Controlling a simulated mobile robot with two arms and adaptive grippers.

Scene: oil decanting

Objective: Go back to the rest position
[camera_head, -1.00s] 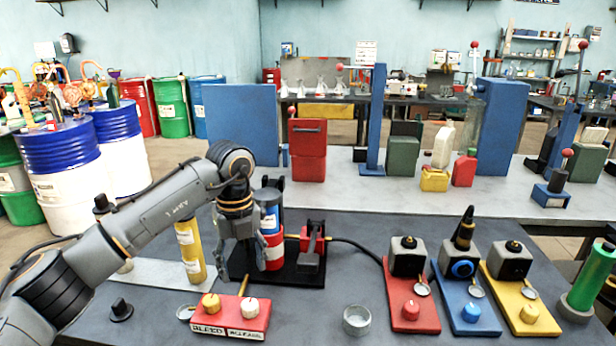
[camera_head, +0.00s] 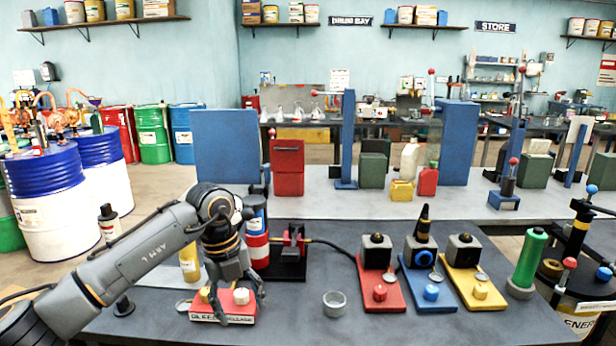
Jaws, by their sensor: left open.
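My left gripper (camera_head: 238,307) hangs open over the front of the red box labelled BLEED and RELEASE (camera_head: 208,317). Its fingers point down and hide part of the box and its label. I cannot tell whether they touch it. A white knob (camera_head: 241,296) on the box shows between the fingers. The left arm reaches in from the lower left. My right gripper is not in view.
A red-and-white cylinder (camera_head: 256,247) stands close behind the gripper. A small metal cup (camera_head: 335,303) sits on the grey table. Red (camera_head: 367,300), blue (camera_head: 416,295) and yellow (camera_head: 468,290) control plates lie to the right. Bare tabletop shows at front centre.

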